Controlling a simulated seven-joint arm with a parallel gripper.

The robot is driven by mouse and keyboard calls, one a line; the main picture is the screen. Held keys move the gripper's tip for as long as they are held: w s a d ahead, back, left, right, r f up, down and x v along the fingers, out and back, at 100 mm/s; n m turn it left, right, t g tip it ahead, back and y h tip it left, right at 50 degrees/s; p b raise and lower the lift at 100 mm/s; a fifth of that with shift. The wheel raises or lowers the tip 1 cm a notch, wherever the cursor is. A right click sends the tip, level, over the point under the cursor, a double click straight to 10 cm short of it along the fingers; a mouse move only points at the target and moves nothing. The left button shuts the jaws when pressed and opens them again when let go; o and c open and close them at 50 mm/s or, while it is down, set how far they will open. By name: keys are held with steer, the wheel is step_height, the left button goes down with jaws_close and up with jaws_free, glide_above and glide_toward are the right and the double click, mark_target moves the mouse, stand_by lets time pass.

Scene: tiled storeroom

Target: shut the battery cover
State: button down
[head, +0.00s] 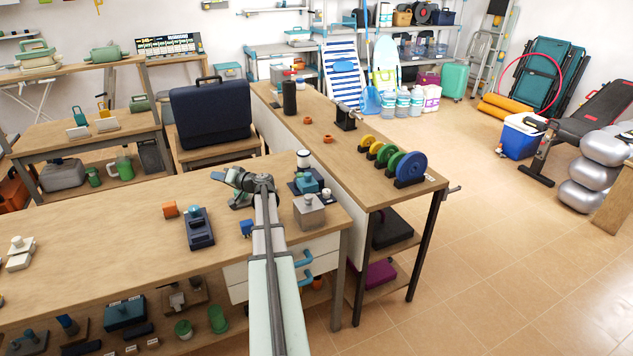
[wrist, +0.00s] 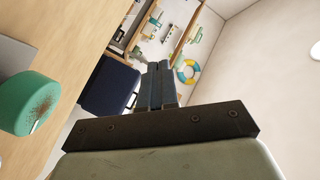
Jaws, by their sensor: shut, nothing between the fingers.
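I cannot pick out a battery cover for certain. A second dark device with a teal top (head: 308,182) sits right of my gripper, partly hidden. My gripper (head: 222,177) is above the bench, beyond the dark blue device and apart from it. In the wrist view, my gripper's fingers (wrist: 160,84) are together and empty, pointing toward a dark blue case (wrist: 110,85).
A green round object (wrist: 28,103) is close in the wrist view. The bench's left middle is mostly clear.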

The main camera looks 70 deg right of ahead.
steer(key=s+d+m+h, duration=0.15)
steer(key=s+d, duration=0.25)
steer(key=s, duration=0.4)
steer(key=s+d+r+m, duration=0.15)
steer(key=s+d, duration=0.25)
steer(key=s, duration=0.5)
steer(key=s+d+m+h, duration=0.15)
steer(key=s+d, duration=0.25)
steer(key=s, duration=0.4)
steer(key=s+d+f+m, duration=0.1)
steer(key=s+f+m, duration=0.25)
steer(key=s, duration=0.75)
steer(key=m+h, duration=0.1)
steer(key=m, duration=0.2)
glide_toward(307, 181)
steer(key=w+d+r, duration=0.1)
steer(key=w+d, duration=0.2)
steer(key=w, duration=0.2)
steer(key=shift+w, duration=0.2)
steer(key=shift+r, duration=0.1)
steer(key=w+d, duration=0.5)
steer(key=shift+w+d, duration=0.15)
steer(key=shift+d, duration=0.15)
steer(key=shift+a, duration=0.1)
